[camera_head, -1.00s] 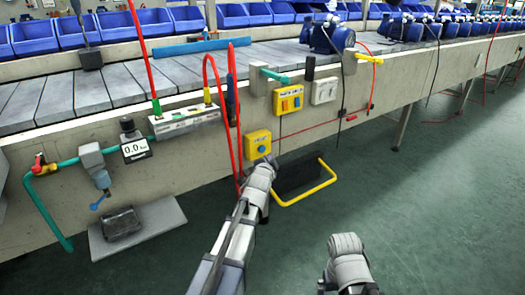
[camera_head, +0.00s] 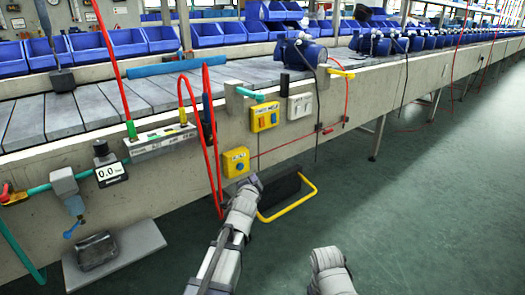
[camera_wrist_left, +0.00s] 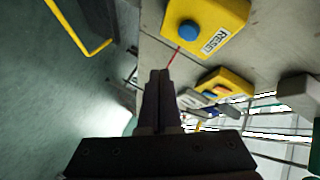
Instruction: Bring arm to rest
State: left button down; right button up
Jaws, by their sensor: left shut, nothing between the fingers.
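My left gripper (camera_head: 250,184) is shut and empty in the head view, in front of the bench wall and just below a yellow reset box. In the left wrist view its fingers (camera_wrist_left: 160,78) are closed together, with nothing between them. The yellow box with a blue button (camera_head: 236,162) is close to the fingertips but apart from them; it also shows in the left wrist view (camera_wrist_left: 205,24), marked RESET. My right arm shows only in part at the bottom of the head view, and its fingers cannot be made out.
A black step with a yellow rail (camera_head: 306,199) stands right of my left gripper. Red hoses (camera_head: 213,140) hang at its left. A yellow switch box (camera_head: 264,117) and a white box (camera_head: 300,106) are on the wall above. The green floor is free at right.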

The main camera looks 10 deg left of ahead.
pick_arm(q)
jog(key=s+d+f+n+g+h+p, duration=0.1)
jog(key=s+d+f+n+g+p, duration=0.1)
jog(key=s+d+g+p, duration=0.55)
jog(key=s+d+f+n+g+p, duration=0.2)
jog(key=s+d, duration=0.2)
jog(key=s, duration=0.6)
jog(key=s+d+r+n+g+p, duration=0.1)
jog(key=s+d+g+p, duration=0.15)
jog(key=s, duration=0.65)
jog(key=s+d+r+n+g+p, duration=0.1)
jog(key=s+d+g+p, duration=0.2)
jog(key=s, duration=0.5)
notch_tip(320, 180, up, 37)
jog(key=a+p, duration=0.1)
jog(key=p, duration=3.6)
jog(key=shift+w, duration=0.25)
pick_arm(e)
notch_tip(320, 180, up, 52)
jog(key=shift+s, duration=0.1)
jog(key=shift+c, duration=0.2)
